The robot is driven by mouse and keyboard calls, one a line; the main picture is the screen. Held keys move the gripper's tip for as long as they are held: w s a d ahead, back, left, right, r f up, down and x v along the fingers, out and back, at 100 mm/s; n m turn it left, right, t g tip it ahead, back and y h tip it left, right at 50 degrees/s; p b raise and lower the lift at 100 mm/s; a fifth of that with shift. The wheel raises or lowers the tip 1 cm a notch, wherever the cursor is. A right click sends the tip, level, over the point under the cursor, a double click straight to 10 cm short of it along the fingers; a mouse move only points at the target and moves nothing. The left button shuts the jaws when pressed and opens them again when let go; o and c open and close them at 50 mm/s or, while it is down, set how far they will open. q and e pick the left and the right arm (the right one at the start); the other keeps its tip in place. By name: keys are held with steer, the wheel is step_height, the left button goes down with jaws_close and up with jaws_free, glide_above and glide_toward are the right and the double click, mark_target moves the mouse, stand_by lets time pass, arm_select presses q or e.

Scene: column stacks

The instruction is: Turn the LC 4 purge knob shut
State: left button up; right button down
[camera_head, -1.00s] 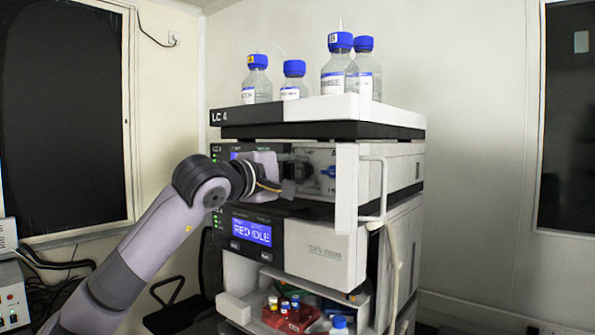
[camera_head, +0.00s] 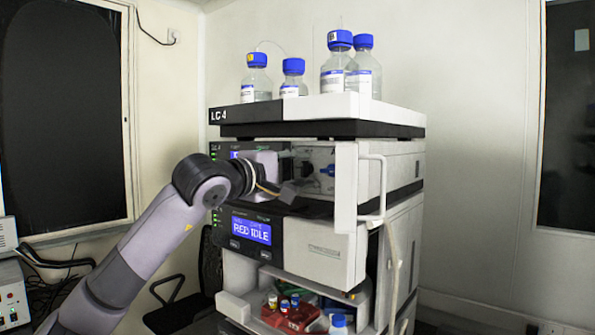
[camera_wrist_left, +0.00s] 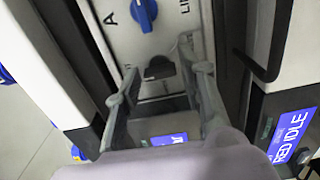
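The LC 4 stack (camera_head: 265,115) stands in the middle of the head view. In its open bay are a black knob (camera_head: 307,168) and a blue knob (camera_head: 328,171) on a pale panel; no readable label tells which is the purge knob. In the left wrist view the black knob (camera_wrist_left: 158,67) lies beyond and between my fingertips, and the blue knob (camera_wrist_left: 145,14) is at the top, near a letter A. My left gripper (camera_head: 287,192) is at the bay; its fingers stand apart in the wrist view (camera_wrist_left: 168,75), with nothing held. My right gripper is not in view.
Blue-capped bottles (camera_head: 338,75) stand on top of the stack. An open white door (camera_head: 346,188) with a handle (camera_head: 383,185) stands right of the bay. A display (camera_head: 251,230) reads "IDLE" below. A red tray of vials (camera_head: 292,318) is at the bottom.

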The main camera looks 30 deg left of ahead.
arm_select(q)
steer(key=s, duration=1.2)
steer(key=shift+a, duration=0.45)
